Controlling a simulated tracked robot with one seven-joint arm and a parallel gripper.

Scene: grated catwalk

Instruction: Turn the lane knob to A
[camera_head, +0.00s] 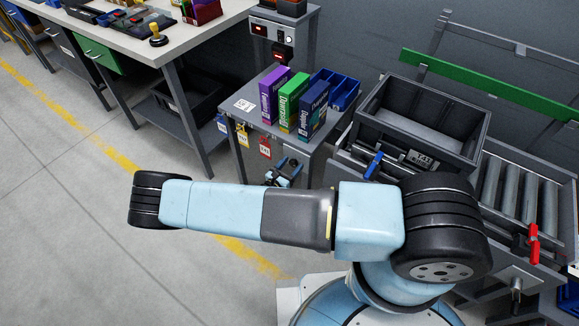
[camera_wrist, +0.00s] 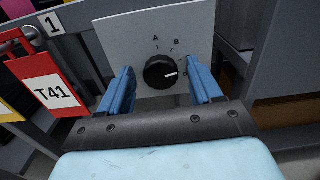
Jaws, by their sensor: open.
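The lane knob (camera_wrist: 160,72) is a round black dial on a light grey plate (camera_wrist: 118,40) in the wrist view. The letters A and B are printed above it, and another mark at its right is partly hidden by my right finger. The knob's white pointer line points right, towards that mark and away from A. My gripper (camera_wrist: 161,88) is open, with one blue finger on each side of the knob; I see gaps between them and the knob. In the head view my gripper (camera_head: 284,174) is small, by the side of the grey stand, and the knob cannot be made out.
A red T41 tag (camera_wrist: 53,93) hangs left of the plate. The stand (camera_head: 262,122) holds several upright boxes and a blue bin (camera_head: 345,92). To its right are a dark crate (camera_head: 384,95), a blue lever (camera_head: 373,165) and a roller conveyor (camera_head: 517,190). Open floor lies left.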

